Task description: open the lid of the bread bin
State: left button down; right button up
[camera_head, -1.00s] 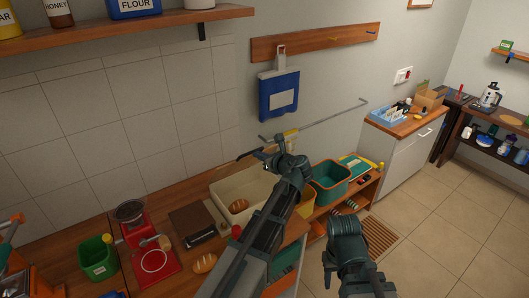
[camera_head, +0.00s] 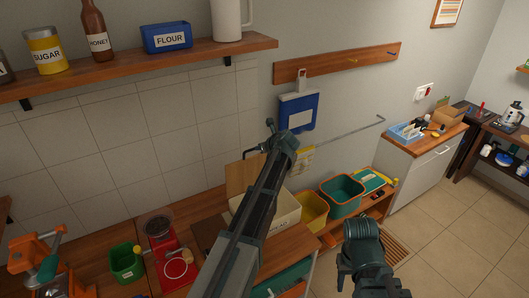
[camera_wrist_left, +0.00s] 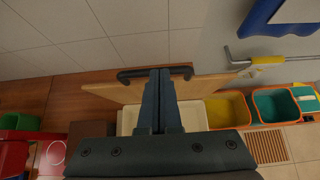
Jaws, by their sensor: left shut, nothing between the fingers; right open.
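The cream bread bin (camera_head: 284,214) stands on the counter, partly hidden behind my left arm. Its wooden lid (camera_head: 240,174) stands up at the back of the bin, and the bin's top is open. In the left wrist view the lid (camera_wrist_left: 104,91) rises above the pale bin (camera_wrist_left: 190,117). A black handle (camera_wrist_left: 130,73) runs across the lid's upper edge. My left gripper (camera_wrist_left: 159,74) is shut and empty, over the middle of the handle; I cannot tell whether it touches. My right gripper (camera_head: 345,270) is open, low in front of the counter, its fingers hard to make out.
A yellow bin (camera_head: 312,210) and a teal bin (camera_head: 343,193) stand right of the bread bin. A metal rail (camera_head: 345,133) juts from the wall above them. A green container (camera_head: 125,264) and red scale (camera_head: 175,268) are on the left. A shelf (camera_head: 140,70) hangs above.

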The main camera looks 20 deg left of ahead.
pick_arm(q)
jog(key=shift+w+a+r, duration=0.1)
jog(key=shift+w+a, duration=0.25)
jog(key=shift+a, duration=0.05)
dwell(0.4)
jog(key=s+d+r+p, duration=0.4)
jog(key=d+r+p, duration=0.1)
jog(key=r+p, duration=0.3)
jog(key=shift+w+f, duration=0.1)
dwell(0.4)
